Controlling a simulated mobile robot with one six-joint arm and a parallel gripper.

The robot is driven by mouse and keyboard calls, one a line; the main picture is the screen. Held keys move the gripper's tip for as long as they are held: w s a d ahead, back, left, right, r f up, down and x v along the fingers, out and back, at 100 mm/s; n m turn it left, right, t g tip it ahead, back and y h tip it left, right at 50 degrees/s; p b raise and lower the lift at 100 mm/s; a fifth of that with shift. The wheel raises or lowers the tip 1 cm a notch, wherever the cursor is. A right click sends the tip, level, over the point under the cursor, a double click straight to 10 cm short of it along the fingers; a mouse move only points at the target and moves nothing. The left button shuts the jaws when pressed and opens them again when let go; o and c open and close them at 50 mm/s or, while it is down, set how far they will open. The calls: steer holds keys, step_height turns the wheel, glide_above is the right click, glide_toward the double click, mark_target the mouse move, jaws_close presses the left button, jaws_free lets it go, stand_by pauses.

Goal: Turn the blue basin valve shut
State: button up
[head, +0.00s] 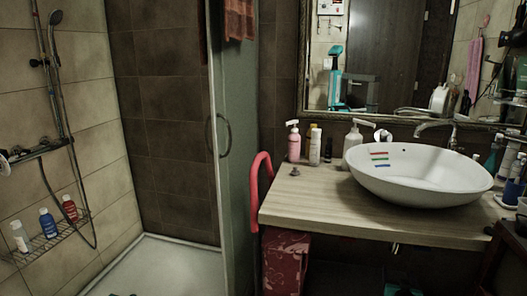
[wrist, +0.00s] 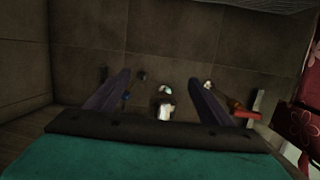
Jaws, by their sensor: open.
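The white basin (head: 420,178) stands on the wooden counter in the head view. In the wrist view my gripper (wrist: 160,78) is open, with its two dark fingers spread apart. A small blue part (wrist: 127,97) shows beside the left finger; it may be the blue valve, but it is dim and partly hidden. A pale, shiny fitting (wrist: 165,104) lies between the fingers in the picture, and I see no contact. A red-orange handle (wrist: 240,109) shows to the right of the right finger. The head view does not show the valves or my fingers clearly.
The counter (head: 330,210) overhangs the dark space below. A patterned red container (head: 285,262) stands beneath its left end and also shows at the wrist view's right edge (wrist: 302,128). A glass shower door (head: 238,150) is to the left. Bottles (head: 293,142) stand on the counter.

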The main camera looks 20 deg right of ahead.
steer(key=w+a+f+g+y+p, duration=0.1)
steer(key=a+f, duration=0.3)
steer(key=a, duration=0.4)
steer(key=w+a+f+n+g+y+p, duration=0.1)
steer(key=a+f+g+p, duration=0.1)
steer(key=a, duration=0.6)
steer(key=w+a+f+g+y+p, duration=0.1)
steer(key=a+f+g+y, duration=0.1)
steer(key=a+f, duration=0.5)
steer(key=shift+w+a+f+g, duration=0.1)
steer(key=shift+w+a+g, duration=0.3)
steer(key=shift+a, duration=0.4)
steer(key=s+a+f+n+g+y+p, duration=0.15)
steer(key=s+a, duration=0.25)
steer(key=a, duration=0.5)
steer(key=s+a+f+n+g+y+p, duration=0.1)
steer(key=s+a+f+g+y+p, duration=0.3)
steer(key=a, duration=0.6)
steer(key=s+a+n+g+h+b, duration=0.1)
steer(key=s+a+n, duration=0.1)
steer(key=s+a, duration=0.5)
steer(key=s+a+r+n+g+y+p, duration=0.2)
steer(key=s+a+r+n+g, duration=0.1)
steer(key=s+a, duration=0.8)
steer(key=a+g, duration=0.1)
steer(key=a, duration=0.2)
steer(key=shift+s+a+r+g, duration=0.15)
steer(key=shift+s+a+g, duration=0.15)
steer(key=shift+s+g, duration=0.05)
